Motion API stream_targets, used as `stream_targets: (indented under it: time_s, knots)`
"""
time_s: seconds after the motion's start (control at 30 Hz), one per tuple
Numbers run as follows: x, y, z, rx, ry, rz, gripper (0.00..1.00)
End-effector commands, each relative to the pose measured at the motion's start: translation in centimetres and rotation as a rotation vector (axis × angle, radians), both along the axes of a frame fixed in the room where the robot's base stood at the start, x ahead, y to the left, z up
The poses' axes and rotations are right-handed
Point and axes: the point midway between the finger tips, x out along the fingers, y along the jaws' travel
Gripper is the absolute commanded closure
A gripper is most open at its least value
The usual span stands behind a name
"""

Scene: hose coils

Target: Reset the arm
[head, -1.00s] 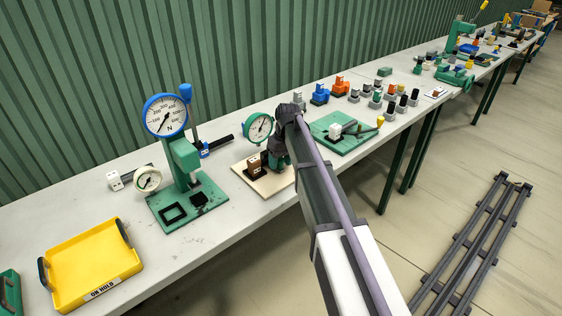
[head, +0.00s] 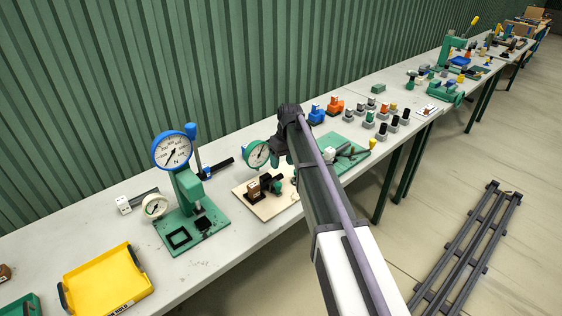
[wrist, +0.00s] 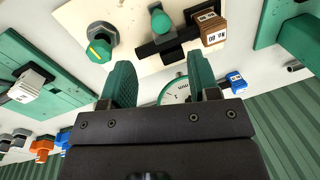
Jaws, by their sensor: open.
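My gripper (wrist: 160,68) has its two green fingers apart with nothing between them. In the wrist view it is above a cream board (wrist: 75,18), which carries a green knob (wrist: 100,48), a dark clamp and a brown tagged block (wrist: 208,30). A round dial gauge (wrist: 175,92) shows behind the gap between the fingers, partly hidden. In the head view my arm reaches over the bench to the cream board (head: 250,207), with the dial gauge (head: 258,154) just left of my wrist. The fingertips are hard to make out there.
A green stand with a blue-rimmed force gauge (head: 172,150) stands to the left, and a yellow tray (head: 108,280) is at the front left. A green board (head: 345,152) and several small coloured parts lie to the right. Floor rails (head: 465,250) run beside the bench.

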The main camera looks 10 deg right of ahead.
Motion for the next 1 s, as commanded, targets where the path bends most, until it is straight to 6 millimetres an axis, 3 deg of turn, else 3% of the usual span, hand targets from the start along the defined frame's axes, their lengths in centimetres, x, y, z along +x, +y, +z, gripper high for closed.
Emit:
stream_targets:
  time_s: [0.53,0.63,0.67,0.77,0.9,1.0]
  knots:
    - [0.0,0.0,-0.2,0.0,0.0,-0.001,0.45]
    - [-0.7,-0.1,-0.2,-0.014,0.003,-0.073,0.45]
    - [-2.4,-0.2,-0.3,-0.026,0.004,-0.108,0.45]
    - [-10.0,0.1,-0.4,-0.069,0.002,-0.218,0.45]
    - [-21.8,0.9,-0.4,-0.127,-0.013,-0.331,0.45]
    - [-27.6,1.4,-0.4,-0.152,-0.023,-0.353,0.45]
